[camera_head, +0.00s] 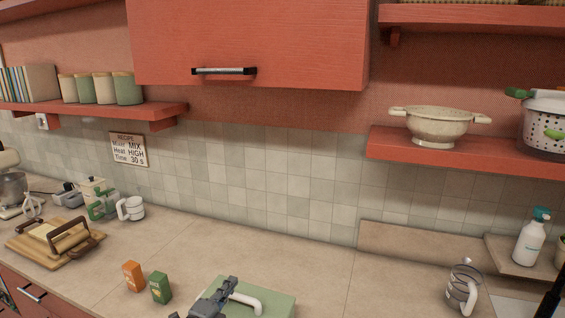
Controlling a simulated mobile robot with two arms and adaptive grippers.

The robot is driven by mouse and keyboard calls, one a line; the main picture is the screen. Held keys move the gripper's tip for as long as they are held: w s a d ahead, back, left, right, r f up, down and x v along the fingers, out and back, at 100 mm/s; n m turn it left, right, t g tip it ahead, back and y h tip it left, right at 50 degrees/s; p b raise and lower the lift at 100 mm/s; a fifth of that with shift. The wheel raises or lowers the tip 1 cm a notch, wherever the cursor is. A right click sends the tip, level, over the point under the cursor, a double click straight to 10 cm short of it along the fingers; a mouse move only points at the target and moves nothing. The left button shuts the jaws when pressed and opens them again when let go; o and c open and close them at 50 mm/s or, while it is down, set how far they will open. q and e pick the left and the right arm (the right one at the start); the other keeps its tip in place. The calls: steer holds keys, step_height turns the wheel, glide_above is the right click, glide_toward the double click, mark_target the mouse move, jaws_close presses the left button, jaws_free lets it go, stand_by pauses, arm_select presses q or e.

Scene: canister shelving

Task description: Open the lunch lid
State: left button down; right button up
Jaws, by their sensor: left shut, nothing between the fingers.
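The lunch box (283,303) is at the bottom middle of the counter, with a flat green lid and a pale curved handle (247,300). The lid looks closed; the box's front is cut off by the frame edge. My left gripper (230,285) is over the left part of the lid, shut and empty, close beside the handle. I cannot tell whether it touches the lid or handle.
An orange carton (133,276) and a green carton (160,287) stand left of the lunch box. A cutting board (30,253) lies farther left. A striped glass mug (463,287) stands at right. The counter behind the box is clear.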

arm_select(q)
steer(key=shift+w+d+r, duration=0.3)
steer(key=shift+w+r, duration=0.2)
steer(key=shift+w, duration=0.3)
steer(key=shift+w+d+r, duration=0.35)
steer(key=shift+w+r, duration=0.2)
steer(key=shift+w, duration=0.2)
steer(key=shift+w+d+r, duration=0.3)
steer(key=shift+w+r, duration=0.2)
steer(key=shift+w, duration=0.3)
steer(key=shift+r+b+x, duration=0.25)
steer(key=shift+b+x, duration=0.3)
steer(key=shift+x, duration=0.9)
steer(key=shift+r+b+x, duration=0.2)
steer(key=shift+b+x, duration=0.3)
steer(key=shift+x, duration=1)
